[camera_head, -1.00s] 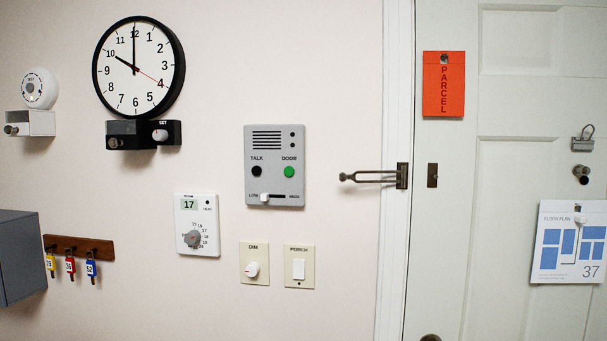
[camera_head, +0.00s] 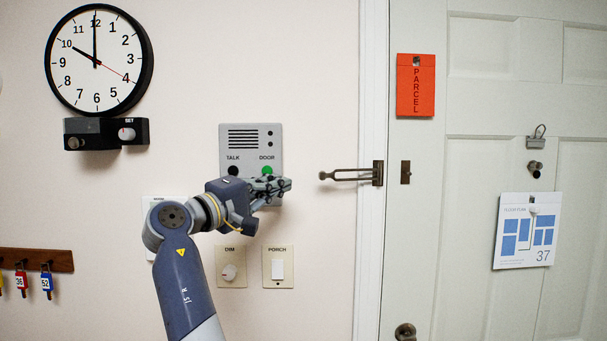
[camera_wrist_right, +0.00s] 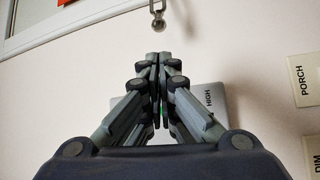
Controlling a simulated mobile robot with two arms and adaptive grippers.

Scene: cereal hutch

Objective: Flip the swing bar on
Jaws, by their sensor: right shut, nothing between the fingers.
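The swing bar (camera_head: 346,175) is a bronze U-shaped bar with a knob at its left end. It is hinged on a plate on the white door frame and sticks out to the left, away from the door. A small bronze catch plate (camera_head: 405,172) is on the door to its right. My right gripper (camera_head: 288,184) is shut and empty, in front of the intercom and left of the bar's knob, apart from it. In the right wrist view the shut fingertips (camera_wrist_right: 159,55) point toward the bar's knob (camera_wrist_right: 158,24). My left gripper is not in view.
The grey intercom (camera_head: 252,140) is partly hidden behind my right gripper. Dimmer (camera_head: 231,267) and porch switch (camera_head: 278,267) sit below. A clock (camera_head: 99,60) hangs at upper left. The white door (camera_head: 470,150) carries an orange parcel tag (camera_head: 415,85) and a floor plan (camera_head: 526,231).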

